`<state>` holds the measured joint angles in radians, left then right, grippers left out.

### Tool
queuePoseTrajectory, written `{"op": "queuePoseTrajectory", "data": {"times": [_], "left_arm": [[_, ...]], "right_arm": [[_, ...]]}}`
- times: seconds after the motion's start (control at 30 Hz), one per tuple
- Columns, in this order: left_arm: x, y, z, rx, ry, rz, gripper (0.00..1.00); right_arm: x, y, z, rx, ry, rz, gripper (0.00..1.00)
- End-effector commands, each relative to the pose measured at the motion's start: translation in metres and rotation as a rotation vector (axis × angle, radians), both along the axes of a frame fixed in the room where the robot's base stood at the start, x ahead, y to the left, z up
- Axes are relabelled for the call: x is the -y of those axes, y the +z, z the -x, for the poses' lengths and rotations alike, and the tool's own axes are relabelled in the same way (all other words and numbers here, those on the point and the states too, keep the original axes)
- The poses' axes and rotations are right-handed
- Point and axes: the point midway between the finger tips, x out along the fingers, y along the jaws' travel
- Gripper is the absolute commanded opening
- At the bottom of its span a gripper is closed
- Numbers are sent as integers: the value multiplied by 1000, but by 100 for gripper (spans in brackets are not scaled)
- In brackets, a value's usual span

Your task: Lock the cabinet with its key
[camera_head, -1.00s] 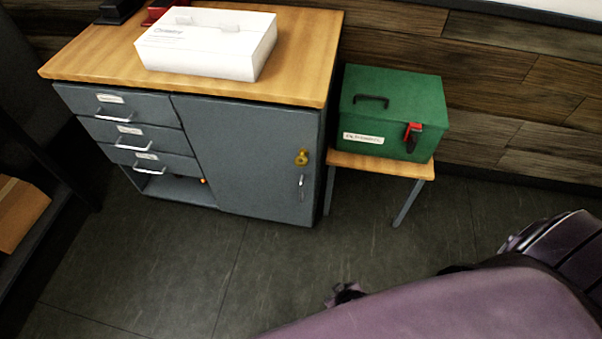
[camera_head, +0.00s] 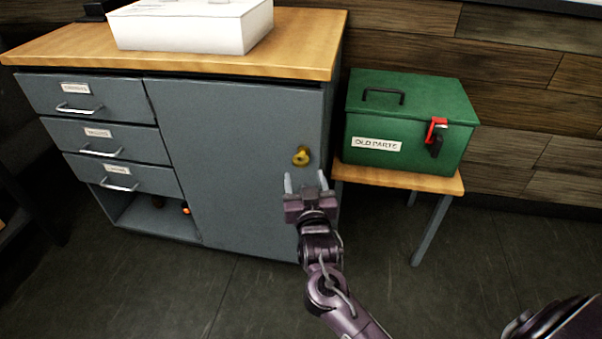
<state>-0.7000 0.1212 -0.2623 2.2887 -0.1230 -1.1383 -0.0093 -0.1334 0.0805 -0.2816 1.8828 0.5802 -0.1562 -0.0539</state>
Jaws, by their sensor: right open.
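The grey cabinet has a closed door (camera_head: 225,150) on its right side. A yellow key (camera_head: 301,156) sits at the lock near the door's right edge; whether it is turned cannot be told. My right gripper (camera_head: 305,182) is just below the key, pointing up toward the door, with its two pale fingers apart and nothing between them. The gripper covers the door handle. My left gripper is not in view.
A white box (camera_head: 190,28) stands on the wooden cabinet top. Three drawers (camera_head: 100,142) are shut above an open shelf (camera_head: 158,218). A green OLD PARTS box (camera_head: 410,115) with a red latch stands on a small table (camera_head: 400,177) close on the right. The floor in front is clear.

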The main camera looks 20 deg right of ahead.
Motion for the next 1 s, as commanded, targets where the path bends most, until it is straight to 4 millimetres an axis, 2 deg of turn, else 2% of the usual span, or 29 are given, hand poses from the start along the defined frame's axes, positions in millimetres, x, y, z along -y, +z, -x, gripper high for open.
{"op": "queuePoseTrajectory", "data": {"times": [0.43,0.6,0.83,0.87,1.0], "left_arm": [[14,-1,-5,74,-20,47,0],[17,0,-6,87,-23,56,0],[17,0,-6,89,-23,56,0],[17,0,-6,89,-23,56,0],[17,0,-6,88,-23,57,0]], "right_arm": [[18,0,-62,1,1,2,60],[21,1,-72,0,0,1,60],[21,1,-72,-1,1,1,60],[21,1,-72,-1,1,1,59],[21,1,-72,-1,1,1,40]]}}
